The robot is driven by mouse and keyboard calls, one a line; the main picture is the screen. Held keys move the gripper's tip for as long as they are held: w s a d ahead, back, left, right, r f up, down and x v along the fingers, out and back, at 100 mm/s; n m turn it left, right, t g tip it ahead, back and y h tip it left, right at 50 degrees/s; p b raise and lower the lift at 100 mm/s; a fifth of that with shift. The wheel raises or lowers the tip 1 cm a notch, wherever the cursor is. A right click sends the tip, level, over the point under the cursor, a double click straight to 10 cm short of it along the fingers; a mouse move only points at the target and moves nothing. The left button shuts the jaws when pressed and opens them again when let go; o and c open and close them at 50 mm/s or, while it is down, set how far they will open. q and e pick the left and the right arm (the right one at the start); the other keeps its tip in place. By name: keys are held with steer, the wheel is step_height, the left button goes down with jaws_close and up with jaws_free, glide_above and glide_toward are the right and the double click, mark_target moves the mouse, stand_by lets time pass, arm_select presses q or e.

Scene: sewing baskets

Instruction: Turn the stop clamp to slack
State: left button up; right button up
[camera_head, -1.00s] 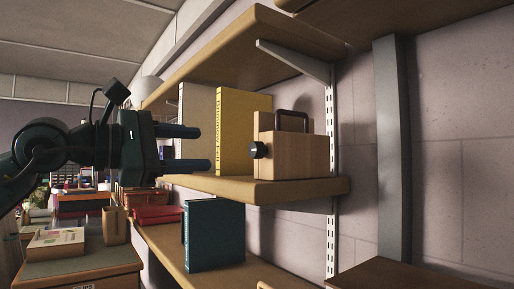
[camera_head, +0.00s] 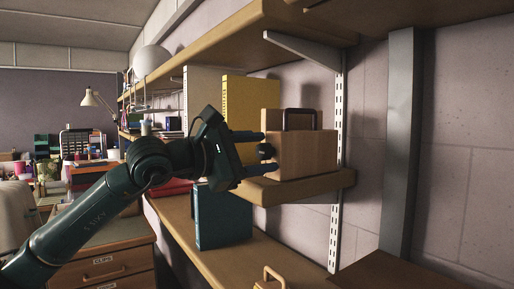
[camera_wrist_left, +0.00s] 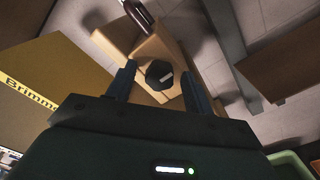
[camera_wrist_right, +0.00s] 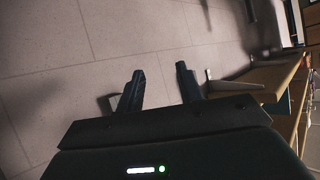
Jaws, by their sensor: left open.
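The stop clamp's black round knob (camera_head: 266,151) sits on the left end of a pale wooden box (camera_head: 308,155) with a dark handle on top. In the left wrist view the knob (camera_wrist_left: 158,72) shows a pale bar across its dark face. My left gripper (camera_head: 263,153) is open, with one finger above the knob and one below it. In the left wrist view its fingers (camera_wrist_left: 158,82) stand on either side of the knob, apart from it. My right gripper (camera_wrist_right: 158,78) is open and empty, and shows only in the right wrist view.
The box stands on a wooden shelf (camera_head: 300,190) beside a yellow book (camera_head: 250,100). A teal book (camera_head: 222,216) stands on the lower shelf. A metal bracket and upper shelf (camera_head: 225,38) are above. The right wrist view shows bare wall before the gripper.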

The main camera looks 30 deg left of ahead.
arm_select(q)
steer(key=shift+c, duration=0.2)
steer(key=c, duration=0.9)
steer(key=shift+c, duration=0.2)
